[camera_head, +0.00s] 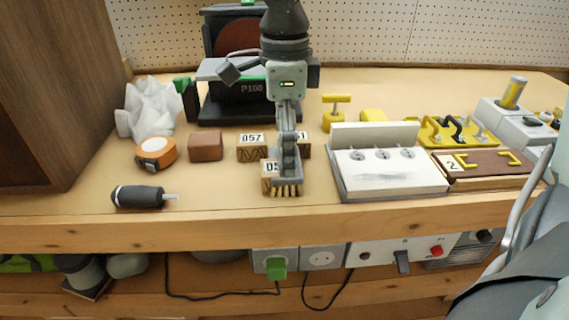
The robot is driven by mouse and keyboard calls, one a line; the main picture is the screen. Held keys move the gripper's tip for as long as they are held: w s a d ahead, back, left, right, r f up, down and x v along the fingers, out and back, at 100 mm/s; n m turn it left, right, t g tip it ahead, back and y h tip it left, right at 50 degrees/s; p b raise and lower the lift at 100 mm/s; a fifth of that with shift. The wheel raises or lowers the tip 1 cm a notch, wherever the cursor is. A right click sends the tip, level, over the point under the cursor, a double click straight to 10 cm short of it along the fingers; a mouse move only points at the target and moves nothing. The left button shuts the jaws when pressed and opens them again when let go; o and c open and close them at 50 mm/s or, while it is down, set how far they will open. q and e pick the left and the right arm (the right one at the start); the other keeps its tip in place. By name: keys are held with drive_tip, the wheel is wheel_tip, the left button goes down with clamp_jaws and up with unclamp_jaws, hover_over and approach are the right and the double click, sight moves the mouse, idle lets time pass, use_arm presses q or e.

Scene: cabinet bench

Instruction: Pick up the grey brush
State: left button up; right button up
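My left gripper is not in view.
A white panel box (388,175) is to the right. The bench front edge (220,232) is close.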

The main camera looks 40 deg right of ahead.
drive_tip(key=shift+f, duration=0.35)
drive_tip(key=shift+c, duration=0.5)
drive_tip(key=shift+r, duration=0.1)
drive_tip(key=c, duration=1.2)
drive_tip(key=shift+s, duration=0.1)
drive_tip(key=c, duration=0.5)
